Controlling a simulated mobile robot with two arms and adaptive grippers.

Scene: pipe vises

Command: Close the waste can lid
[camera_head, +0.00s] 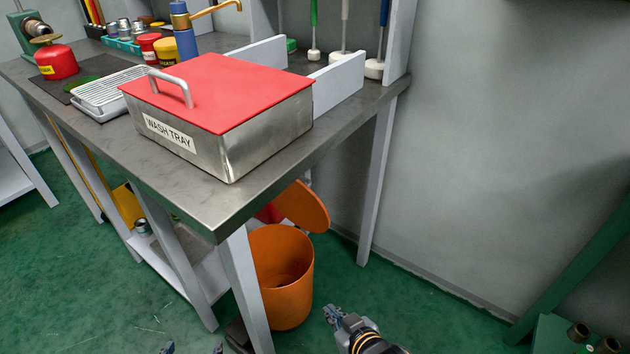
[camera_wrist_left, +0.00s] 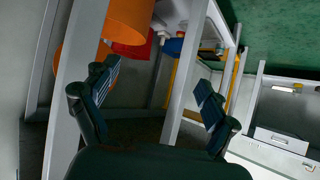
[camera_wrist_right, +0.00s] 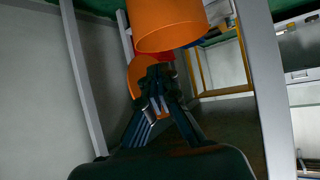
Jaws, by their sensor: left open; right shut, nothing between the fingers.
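The orange waste can (camera_head: 282,285) stands on the green floor by the bench's near right leg, with its top open. Its orange lid (camera_head: 304,207) is tilted up at the can's back right. My right gripper (camera_head: 332,312) is shut and empty, low and just right of the can. In the right wrist view its closed fingertips (camera_wrist_right: 155,80) overlap the lid (camera_wrist_right: 138,72) near the can (camera_wrist_right: 168,25); contact cannot be told. My left gripper (camera_head: 193,349) only shows its fingertips at the bottom edge. In the left wrist view it is open and empty (camera_wrist_left: 155,85), with the can (camera_wrist_left: 128,20) beyond.
The bench (camera_head: 240,196) overhangs part of the can, and its pale leg (camera_head: 245,290) stands between my two grippers. A wash tray with a red cover (camera_head: 220,92) sits on top. A green stand (camera_head: 560,338) is at the lower right.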

